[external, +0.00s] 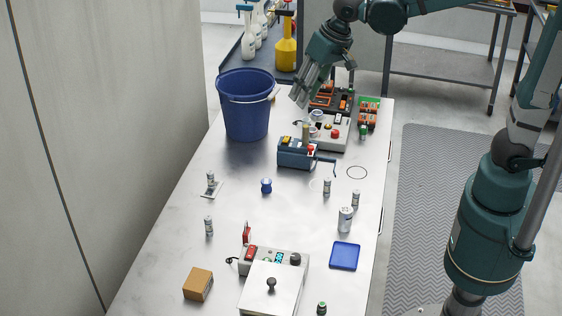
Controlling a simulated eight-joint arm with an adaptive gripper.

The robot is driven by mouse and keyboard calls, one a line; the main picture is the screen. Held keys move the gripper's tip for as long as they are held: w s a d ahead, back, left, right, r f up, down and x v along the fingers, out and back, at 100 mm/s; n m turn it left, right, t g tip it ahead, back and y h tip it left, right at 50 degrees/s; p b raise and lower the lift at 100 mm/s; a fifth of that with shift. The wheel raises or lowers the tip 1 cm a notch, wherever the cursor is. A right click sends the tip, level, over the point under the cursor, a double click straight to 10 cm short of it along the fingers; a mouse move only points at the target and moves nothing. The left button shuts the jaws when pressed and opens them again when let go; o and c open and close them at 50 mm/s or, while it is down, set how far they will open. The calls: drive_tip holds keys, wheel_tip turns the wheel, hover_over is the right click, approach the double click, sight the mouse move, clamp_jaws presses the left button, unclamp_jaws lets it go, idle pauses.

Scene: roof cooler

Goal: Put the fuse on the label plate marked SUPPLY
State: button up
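Several small grey cylinders that look like fuses stand on the bench. One (209,226) is at the left, and two, a nearer one (355,199) and a farther one (327,187), stand at the right. Another small grey cylinder (210,177) stands at a small pale plate (216,191) on the left; I cannot read any marking on it. I cannot tell which cylinder is the fuse. My gripper (302,97) is above the far part of the bench, right of the blue bucket, pointing down. Its fingers are too small to judge, and I see nothing clearly held.
A blue bucket (246,112) stands at the far left. A blue crank device (296,153) and grey control box (330,132) are below my gripper. A white can (345,219), blue tray (344,256), cardboard box (198,284) and heater unit (273,285) are nearer. The bench's middle is mostly clear.

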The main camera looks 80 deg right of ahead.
drive_tip(key=s+f+n+t, duration=0.1)
drive_tip(key=s+f+n, duration=0.1)
drive_tip(key=s, duration=0.9)
drive_tip(key=s+d+f+n+t, duration=0.1)
drive_tip(key=s+n, duration=0.3)
drive_tip(key=s, duration=0.7)
drive_tip(key=shift+s+f+n+t, duration=0.25)
drive_tip(key=shift+f+t, duration=0.25)
drive_tip(key=shift+f, duration=0.25)
